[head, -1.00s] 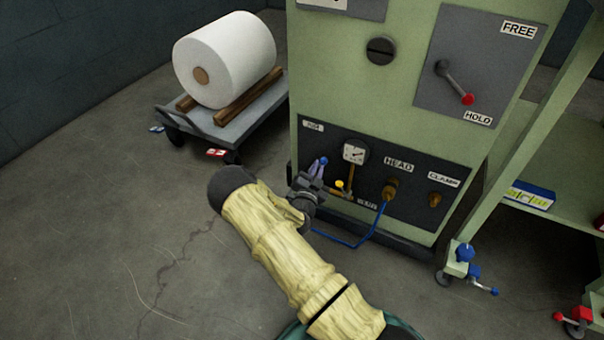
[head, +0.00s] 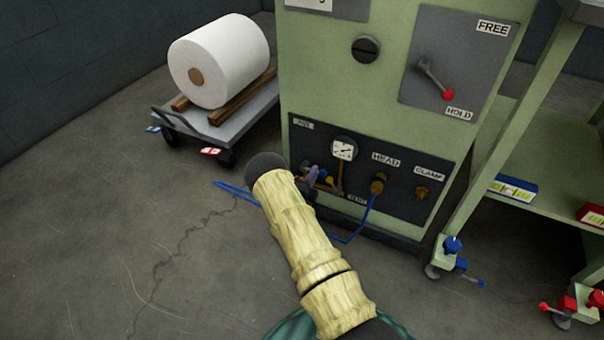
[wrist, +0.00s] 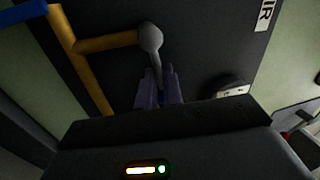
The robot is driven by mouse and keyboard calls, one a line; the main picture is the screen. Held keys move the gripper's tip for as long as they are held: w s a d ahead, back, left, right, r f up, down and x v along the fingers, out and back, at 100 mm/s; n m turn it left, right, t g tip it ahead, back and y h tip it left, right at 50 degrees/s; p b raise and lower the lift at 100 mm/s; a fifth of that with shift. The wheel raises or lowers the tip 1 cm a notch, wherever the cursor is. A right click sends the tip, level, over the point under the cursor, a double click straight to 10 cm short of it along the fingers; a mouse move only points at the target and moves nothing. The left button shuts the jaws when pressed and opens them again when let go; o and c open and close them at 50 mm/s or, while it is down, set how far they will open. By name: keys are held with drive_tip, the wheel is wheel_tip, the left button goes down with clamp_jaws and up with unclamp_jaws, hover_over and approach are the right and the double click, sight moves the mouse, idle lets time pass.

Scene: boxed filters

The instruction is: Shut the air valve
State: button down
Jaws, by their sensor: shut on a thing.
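The air valve's grey lever (wrist: 156,67) runs from a round grey hub (wrist: 151,38) on the dark panel, in the wrist view. My gripper (wrist: 160,88) is shut on the lever, with its two purplish fingers on either side of the stem. The lever's far end is hidden between the fingers. In the head view my gripper (head: 312,175) is at the panel's left part, below and left of the gauge (head: 343,149). My wrist partly covers the valve there. Brass pipe (wrist: 106,43) lies left of the hub.
The panel (head: 405,208) also carries the HEAD fitting (head: 378,183), with a blue hose (head: 358,225), and the CLAMP fitting (head: 421,193). A red-knobbed lever (head: 436,79) is higher up. A cart (head: 205,130) with a white roll (head: 230,55) stands left.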

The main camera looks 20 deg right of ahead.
drive_tip(key=shift+s+a+f+m, duration=0.15)
drive_tip(key=shift+f+m, duration=0.3)
drive_tip(key=shift+m, duration=0.45)
drive_tip(key=c, duration=1.5)
unclamp_jaws()
drive_tip(key=shift+c, duration=0.2)
drive_tip(key=shift+r, duration=0.1)
drive_tip(key=p+v, duration=0.7)
drive_tip(key=v, duration=1)
drive_tip(key=shift+a, duration=0.3)
